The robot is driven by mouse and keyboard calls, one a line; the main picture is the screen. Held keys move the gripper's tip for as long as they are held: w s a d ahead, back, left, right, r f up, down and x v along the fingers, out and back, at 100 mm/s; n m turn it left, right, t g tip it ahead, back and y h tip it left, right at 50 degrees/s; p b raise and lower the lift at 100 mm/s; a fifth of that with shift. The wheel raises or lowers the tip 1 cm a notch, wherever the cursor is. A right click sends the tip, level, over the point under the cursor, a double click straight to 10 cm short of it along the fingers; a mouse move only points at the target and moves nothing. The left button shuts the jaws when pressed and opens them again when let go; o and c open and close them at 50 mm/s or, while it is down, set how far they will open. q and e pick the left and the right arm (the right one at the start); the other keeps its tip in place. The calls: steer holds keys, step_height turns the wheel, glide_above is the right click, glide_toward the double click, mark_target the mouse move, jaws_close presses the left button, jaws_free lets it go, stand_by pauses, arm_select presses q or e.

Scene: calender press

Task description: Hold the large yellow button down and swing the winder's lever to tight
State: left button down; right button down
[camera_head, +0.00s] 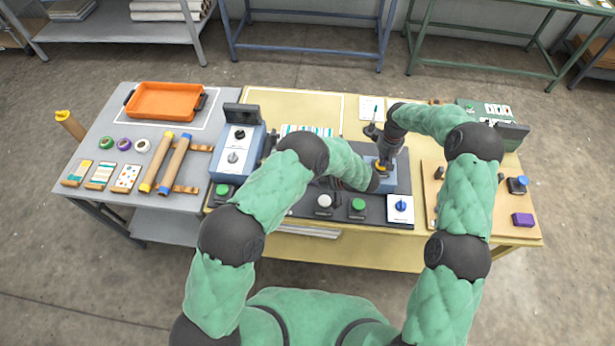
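My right gripper (384,155) points down from the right arm at a small blue housing behind the black plate's middle. A patch of yellow (382,168) shows right under its fingertips, seemingly the large yellow button. I cannot tell whether the fingers touch or press it, or whether they are open or shut. My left arm reaches across the middle of the bench, and its wrist ends close beside that housing. The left gripper's fingers are hidden or too small to make out. The winder's lever cannot be told apart behind the arms.
A blue control box (238,146) with dials stands left of my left arm. A white button (323,203), a green button (357,206) and a blue knob (400,205) line the front. An orange tray (165,101) and cardboard tubes (174,165) lie left. A wooden board (505,228) lies right.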

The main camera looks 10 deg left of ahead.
steer(key=shift+r+p, duration=0.7)
steer(key=shift+r, duration=1.1)
steer(key=shift+r+p, duration=0.65)
steer(key=shift+r, duration=1.15)
